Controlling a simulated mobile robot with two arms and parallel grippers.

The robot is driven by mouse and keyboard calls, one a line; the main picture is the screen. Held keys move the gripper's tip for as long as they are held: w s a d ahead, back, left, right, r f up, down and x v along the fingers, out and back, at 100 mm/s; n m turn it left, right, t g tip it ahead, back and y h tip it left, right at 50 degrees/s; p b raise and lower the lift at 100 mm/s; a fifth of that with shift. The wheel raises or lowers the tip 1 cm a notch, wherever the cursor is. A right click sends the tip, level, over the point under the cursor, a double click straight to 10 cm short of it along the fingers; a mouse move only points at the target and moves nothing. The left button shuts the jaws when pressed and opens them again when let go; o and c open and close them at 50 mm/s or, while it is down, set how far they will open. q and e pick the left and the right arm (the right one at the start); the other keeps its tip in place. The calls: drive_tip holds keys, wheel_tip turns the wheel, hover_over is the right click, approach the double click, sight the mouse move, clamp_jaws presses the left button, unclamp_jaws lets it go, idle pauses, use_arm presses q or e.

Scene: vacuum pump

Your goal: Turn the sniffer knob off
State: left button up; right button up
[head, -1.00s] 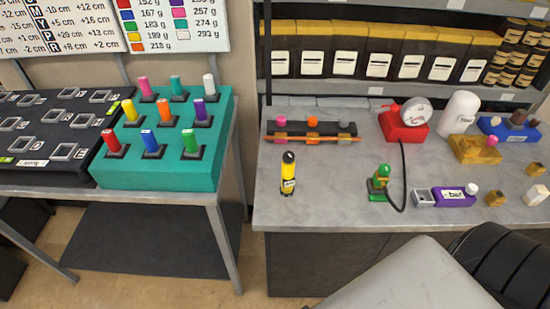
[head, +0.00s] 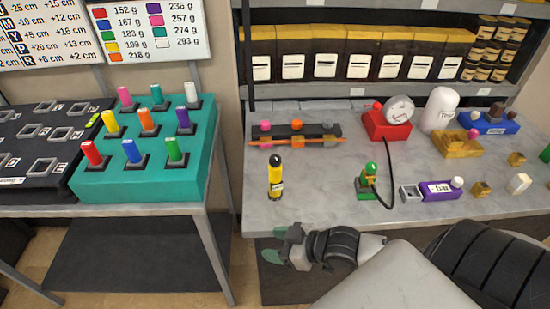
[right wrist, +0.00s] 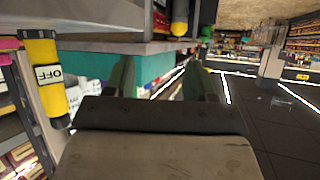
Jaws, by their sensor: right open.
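In the head view a yellow upright tube with a black top (head: 276,176), which I take for the sniffer, stands on the grey bench near its front left. My right gripper (head: 278,245) is open and empty, in front of the bench's front edge and apart from the tube. In the right wrist view its two green fingers (right wrist: 162,82) are spread with nothing between them. A yellow tube with a label reading OFF (right wrist: 48,75) shows at the left there, beside the fingers. My left gripper is not in view.
The grey bench (head: 330,192) also carries a green valve-like piece (head: 368,182) with a black hose, a red gauge unit (head: 388,124) and a purple box (head: 440,190). A rack with coloured knobs (head: 296,132) stands behind the tube. A teal block (head: 140,180) is left.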

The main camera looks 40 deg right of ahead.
drive_tip(key=w+d+r+t, duration=0.1)
drive_tip(key=d, duration=0.2)
drive_tip(key=w+d+r+t+y, duration=0.1)
drive_tip(key=d+r, duration=0.1)
drive_tip(key=d, duration=0.1)
drive_tip(key=w+d+r, duration=0.2)
drive_tip(key=d, duration=0.1)
drive_tip(key=shift+w+d+t+y, duration=0.1)
drive_tip(key=shift+d+t+y, duration=0.1)
drive_tip(key=shift+t+y, duration=0.15)
drive_tip(key=t, duration=0.2)
approach(275, 157)
drive_tip(key=shift+y, duration=0.35)
drive_tip(key=x, duration=1)
drive_tip(key=shift+w+d+f, duration=0.1)
drive_tip(key=shift+d+f, duration=0.05)
drive_tip(key=shift+f, duration=0.15)
drive_tip(key=c, duration=0.9)
drive_tip(key=h+p, duration=0.1)
drive_tip(key=p, duration=0.1)
drive_tip(key=m+t+h+p, duration=0.1)
drive_tip(key=p, duration=0.1)
drive_tip(key=shift+r+m+t, duration=0.25)
drive_tip(key=shift+r+m, duration=0.05)
drive_tip(key=shift+c, duration=0.2)
drive_tip(key=shift+f+h+p, duration=0.15)
drive_tip(key=shift+h+p, duration=0.25)
drive_tip(key=shift+p, duration=0.3)
drive_tip(key=shift+f, duration=0.15)
